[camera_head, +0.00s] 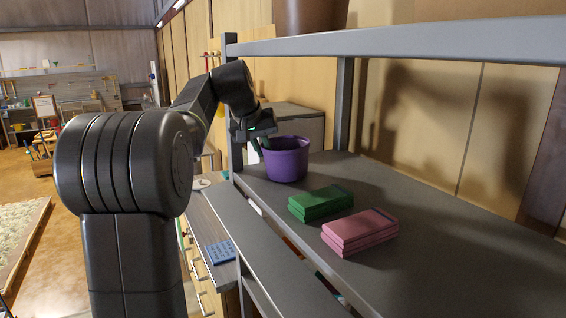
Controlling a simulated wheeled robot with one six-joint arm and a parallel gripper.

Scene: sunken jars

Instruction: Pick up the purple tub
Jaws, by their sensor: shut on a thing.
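The purple tub (288,162) is at the far left end of the grey shelf (437,247), upright, with its open top facing up. My gripper (262,146) is at the left side of its rim and is shut on the tub's wall. The fingertips are small and partly hidden at the rim. The tub's base looks to be on the shelf or very near it; I cannot tell if there is a gap.
A green stack (320,203) and a pink stack (360,231) lie on the shelf in front of the tub. An upper shelf (420,42) runs above, with a dark pot (310,15) on it. A grey post (233,110) stands close to my arm. The shelf's right side is clear.

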